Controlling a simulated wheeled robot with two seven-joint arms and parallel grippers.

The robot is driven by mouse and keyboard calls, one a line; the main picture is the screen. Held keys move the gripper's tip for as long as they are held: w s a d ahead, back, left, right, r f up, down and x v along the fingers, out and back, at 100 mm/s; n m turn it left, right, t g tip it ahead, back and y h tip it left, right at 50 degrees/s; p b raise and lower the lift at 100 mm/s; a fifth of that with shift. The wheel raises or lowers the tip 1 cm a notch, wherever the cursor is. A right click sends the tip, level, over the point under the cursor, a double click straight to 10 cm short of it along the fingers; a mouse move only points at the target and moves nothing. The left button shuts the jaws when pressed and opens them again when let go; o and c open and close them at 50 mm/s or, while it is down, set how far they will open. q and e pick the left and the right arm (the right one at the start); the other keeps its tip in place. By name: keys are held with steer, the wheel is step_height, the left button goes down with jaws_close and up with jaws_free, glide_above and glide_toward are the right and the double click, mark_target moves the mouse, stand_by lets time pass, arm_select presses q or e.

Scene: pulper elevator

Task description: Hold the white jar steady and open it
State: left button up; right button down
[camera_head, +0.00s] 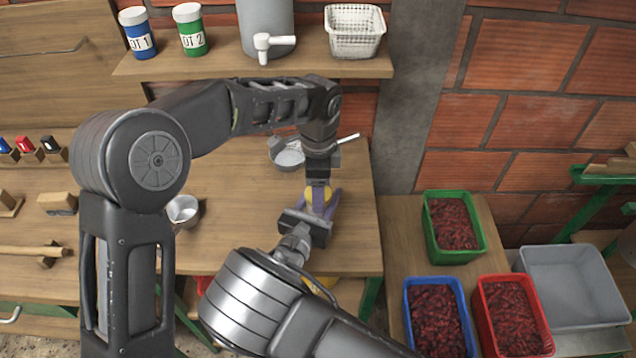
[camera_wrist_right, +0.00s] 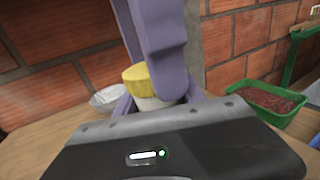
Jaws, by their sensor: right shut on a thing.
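The white jar (camera_wrist_right: 155,103) with a yellow lid (camera_wrist_right: 136,78) is upright over the table's right part. Its lid also shows in the head view (camera_head: 312,193), partly hidden by the grippers. My right gripper (camera_head: 318,207) comes from the front and is shut on the white body; its purple fingers flank the jar in the wrist view. My left gripper (camera_head: 320,189) points down from above, its purple fingers at the lid. In the wrist view one left finger covers part of the lid, and I cannot tell whether they grip it.
The wooden table (camera_head: 235,240) holds a metal cup (camera_head: 183,211) at left and a metal pan (camera_head: 288,157) behind the grippers. A shelf (camera_head: 215,65) with canisters and a white basket (camera_head: 354,31) runs above. Crates of red cherries (camera_head: 455,222) stand at right.

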arm_select(q)
steer(key=shift+c, duration=0.5)
steer(key=c, duration=1.2)
steer(key=n, duration=1.3)
steer(key=shift+r, duration=0.25)
steer(key=shift+r, duration=0.9)
